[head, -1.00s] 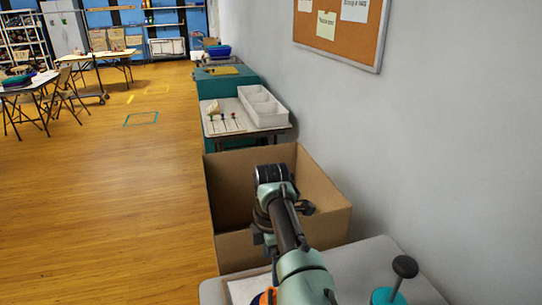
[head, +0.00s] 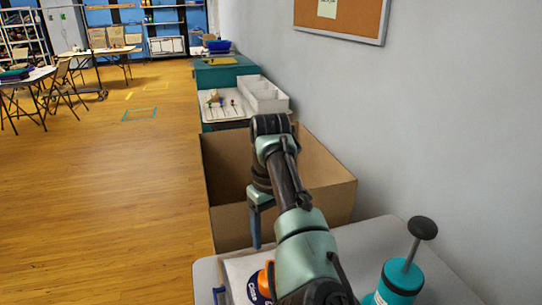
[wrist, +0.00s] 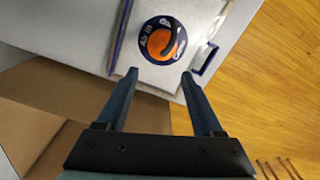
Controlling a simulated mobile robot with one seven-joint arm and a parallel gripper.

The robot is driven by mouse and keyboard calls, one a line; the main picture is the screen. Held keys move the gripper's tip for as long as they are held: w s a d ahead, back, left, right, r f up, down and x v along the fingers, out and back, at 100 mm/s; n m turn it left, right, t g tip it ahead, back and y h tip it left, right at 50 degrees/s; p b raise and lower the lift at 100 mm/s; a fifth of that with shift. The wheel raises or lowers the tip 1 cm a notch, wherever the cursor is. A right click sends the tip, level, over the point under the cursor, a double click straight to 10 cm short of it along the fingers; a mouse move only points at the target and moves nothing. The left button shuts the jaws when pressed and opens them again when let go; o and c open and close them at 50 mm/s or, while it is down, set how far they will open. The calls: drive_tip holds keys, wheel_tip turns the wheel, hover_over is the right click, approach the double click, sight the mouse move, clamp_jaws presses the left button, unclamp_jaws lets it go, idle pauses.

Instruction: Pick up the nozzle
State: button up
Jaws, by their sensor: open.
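An orange disc with a dark blue lettered ring (wrist: 162,41) sits on a white board or case with blue edges (wrist: 119,42), on the grey table. A dark curved piece (wrist: 171,41) lies across the orange disc; it looks like the nozzle, though I cannot be sure. In the head view the orange and blue part (head: 265,281) is partly hidden by my arm. My gripper (wrist: 159,73) is open and empty, its fingers pointing toward the disc, with the fingertips just short of it in the wrist view. In the head view one blue finger (head: 255,228) hangs down beside the cardboard box.
A teal pump with a black handle (head: 400,280) stands on the grey table (head: 435,275) at right. An open cardboard box (head: 325,190) is behind the table, against the wall. A tray table (head: 222,110) lies beyond.

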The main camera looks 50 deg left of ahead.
sight(271, 263)
wheel_tip(271, 263, down, 5)
drive_tip(key=shift+r, duration=0.2)
drive_tip(key=f, duration=0.5)
drive_tip(key=shift+s+d+f, duration=0.1)
drive_tip(key=shift+s+d, duration=0.1)
drive_tip(key=shift+d, duration=0.2)
clamp_jaws()
